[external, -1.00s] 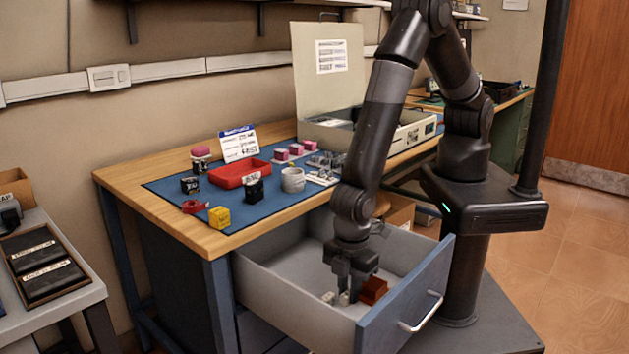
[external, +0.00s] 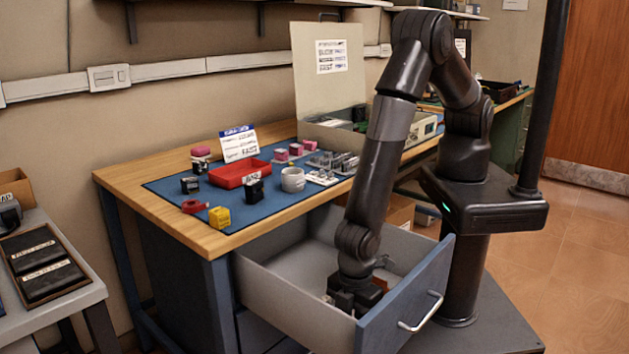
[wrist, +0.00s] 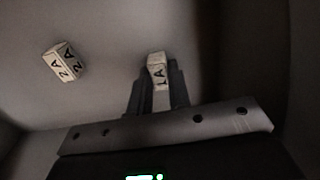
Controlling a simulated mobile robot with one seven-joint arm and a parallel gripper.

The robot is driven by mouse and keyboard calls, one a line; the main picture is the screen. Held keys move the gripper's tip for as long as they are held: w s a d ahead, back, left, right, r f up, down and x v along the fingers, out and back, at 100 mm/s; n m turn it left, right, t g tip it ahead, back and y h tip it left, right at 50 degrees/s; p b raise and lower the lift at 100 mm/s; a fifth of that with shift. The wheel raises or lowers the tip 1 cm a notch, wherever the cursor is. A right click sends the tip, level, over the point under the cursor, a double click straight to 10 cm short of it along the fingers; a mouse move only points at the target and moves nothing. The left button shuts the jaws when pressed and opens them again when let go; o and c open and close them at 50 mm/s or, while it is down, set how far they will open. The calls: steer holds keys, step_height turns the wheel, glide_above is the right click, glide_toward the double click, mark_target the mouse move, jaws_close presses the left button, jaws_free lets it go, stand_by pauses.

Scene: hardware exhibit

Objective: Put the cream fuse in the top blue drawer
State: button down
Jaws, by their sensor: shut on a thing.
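The top blue drawer (external: 405,295) of the workbench is pulled wide open. My gripper (external: 352,303) is down inside it, near its front panel. In the wrist view my gripper (wrist: 158,78) is shut on a cream fuse (wrist: 156,58) with dark lettering, its upper end showing between the fingers. A second cream fuse (wrist: 63,62), marked 2 A, lies on the drawer floor to the left, apart from the fingers. In the external view my gripper hides the held fuse.
A red-brown block (external: 381,284) shows partly behind my gripper in the drawer. The drawer walls (external: 290,300) surround my gripper.

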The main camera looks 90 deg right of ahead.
steer(key=c, duration=1.3)
jaws_free()
steer(key=shift+c, duration=0.2)
step_height(320, 180, up, 12)
steer(key=shift+r, duration=0.2)
